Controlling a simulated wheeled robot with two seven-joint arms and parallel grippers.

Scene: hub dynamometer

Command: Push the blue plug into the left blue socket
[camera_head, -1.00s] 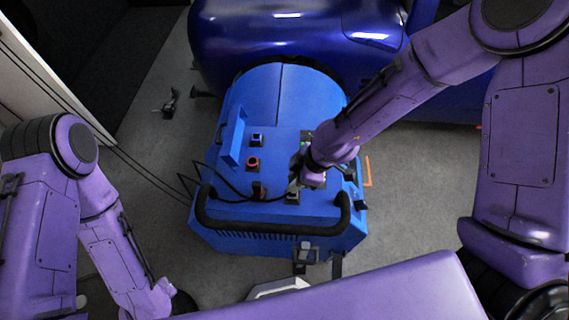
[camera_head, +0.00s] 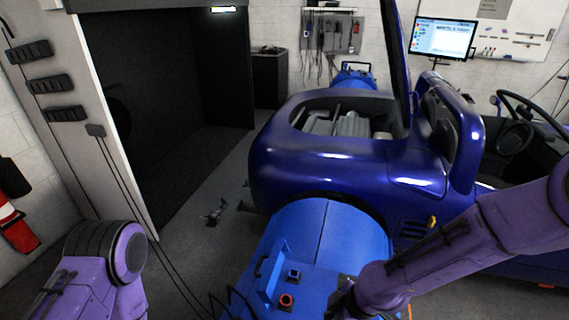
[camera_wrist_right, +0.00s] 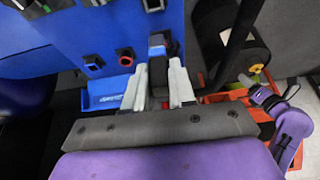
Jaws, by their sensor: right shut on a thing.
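The left blue socket (camera_head: 293,274) is on top of the blue dynamometer unit (camera_head: 318,245) in the head view, above a red-ringed socket (camera_head: 286,301). In the right wrist view the same sockets seem to show as a dark-framed socket (camera_wrist_right: 93,62) and a red-ringed one (camera_wrist_right: 125,57). My right gripper (camera_wrist_right: 160,82) is shut on a dark plug-like piece (camera_wrist_right: 159,72) to the right of them.
A dark blue vehicle (camera_head: 335,170) stands behind the unit. Dark cables (camera_head: 165,235) run down at the left.

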